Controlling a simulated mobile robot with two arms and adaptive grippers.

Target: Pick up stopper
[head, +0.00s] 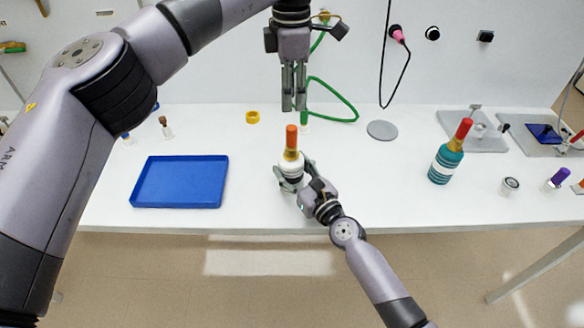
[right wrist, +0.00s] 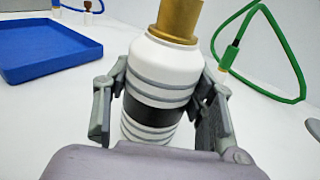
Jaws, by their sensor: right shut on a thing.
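An orange stopper (head: 291,137) sits upright on the gold neck of a white bottle (head: 290,172) with a dark band, near the table's front edge. My right gripper (head: 290,183) is shut on the white bottle around its body. In the right wrist view the white bottle (right wrist: 166,72) stands between both fingers, with its gold neck at the top edge and the stopper out of frame. My left gripper (head: 293,107) hangs fingers down above and beyond the stopper, apart from it. Its fingers look close together, but their opening is unclear.
A blue tray (head: 180,204) lies left of the bottle. A teal bottle with a red top (head: 446,163) stands to the right. A green hose (head: 345,120), yellow ring (head: 253,117) and grey disc (head: 382,130) are behind. The table between tray and white bottle is clear.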

